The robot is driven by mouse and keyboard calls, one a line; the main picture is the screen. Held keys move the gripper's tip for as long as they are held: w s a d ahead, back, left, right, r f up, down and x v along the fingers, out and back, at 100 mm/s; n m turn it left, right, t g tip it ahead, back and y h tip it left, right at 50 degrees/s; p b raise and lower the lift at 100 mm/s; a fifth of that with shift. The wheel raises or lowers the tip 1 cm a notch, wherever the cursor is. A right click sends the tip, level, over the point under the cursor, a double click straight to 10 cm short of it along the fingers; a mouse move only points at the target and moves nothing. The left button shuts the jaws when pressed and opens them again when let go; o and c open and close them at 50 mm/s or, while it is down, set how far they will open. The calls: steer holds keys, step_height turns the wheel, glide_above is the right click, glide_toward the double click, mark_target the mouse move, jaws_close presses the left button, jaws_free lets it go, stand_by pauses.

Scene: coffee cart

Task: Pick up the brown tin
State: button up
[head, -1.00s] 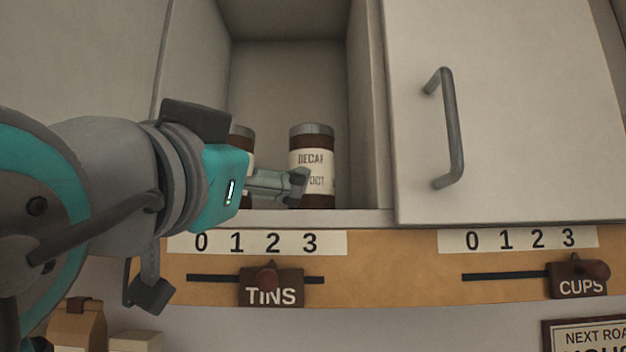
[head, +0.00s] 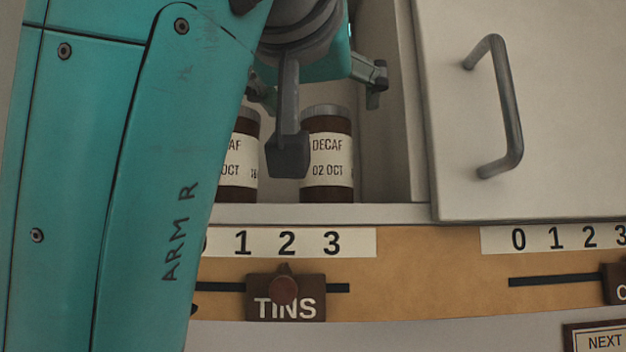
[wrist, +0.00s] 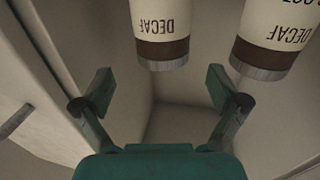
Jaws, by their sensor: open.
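Two brown tins with cream DECAF labels and grey lids stand upright side by side in the open cupboard. The right tin (head: 327,150) shows most of its label, with a dark part of my wrist across its left edge. The left tin (head: 240,185) is partly hidden behind my arm. My gripper (head: 320,90) is open and empty, up near the height of the lids. In the wrist view, the tins appear upside down: the right tin (wrist: 162,25) lies between the line of the spread fingers (wrist: 160,92), apart from them, and the left tin (wrist: 275,35) is off to the right.
The cupboard's side wall (head: 395,120) is close to the right finger. A closed door with a grey handle (head: 500,110) is to the right. Below the shelf edge (head: 400,213) are a TINS slider (head: 285,295) at 2 and a second slider at the right edge.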

steer(key=shift+w+d+r, duration=0.1)
steer(key=shift+w+d, duration=0.1)
steer(key=shift+w, duration=1.35)
steer(key=shift+w+d+r, duration=0.1)
steer(key=shift+w+d, duration=0.1)
steer(key=shift+w, duration=1.3)
jaws_close()
